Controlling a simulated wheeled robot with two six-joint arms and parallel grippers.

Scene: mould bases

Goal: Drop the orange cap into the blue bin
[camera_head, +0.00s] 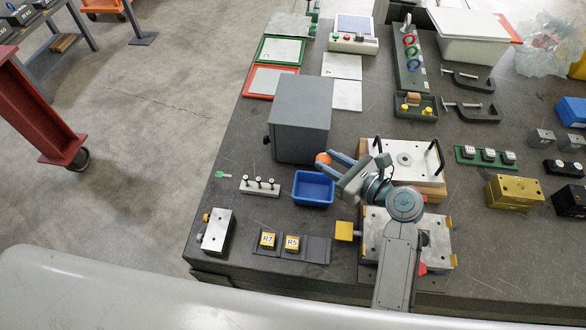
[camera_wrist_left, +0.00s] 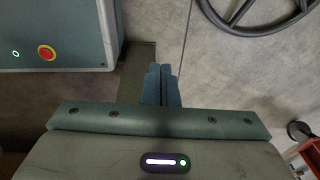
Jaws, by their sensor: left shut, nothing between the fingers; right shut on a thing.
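The orange cap (camera_head: 323,158) is held between the fingertips of my right gripper (camera_head: 328,161), which is shut on it. The cap is near the back right corner of the blue bin (camera_head: 313,188), beside the grey box; its exact height above the table is hard to tell. The blue bin is an open tray on the table, and the part of its inside that shows is empty. My left gripper (camera_wrist_left: 162,84) is in the left wrist view, shut and empty, over the floor. It does not show in the head view.
A grey box (camera_head: 301,118) stands just behind the bin. A white rack with several pegs (camera_head: 260,186) is left of the bin, and a dark strip with tiles R7 and R5 (camera_head: 318,249) lies in front. A white-topped plate (camera_head: 404,158) is to the right.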

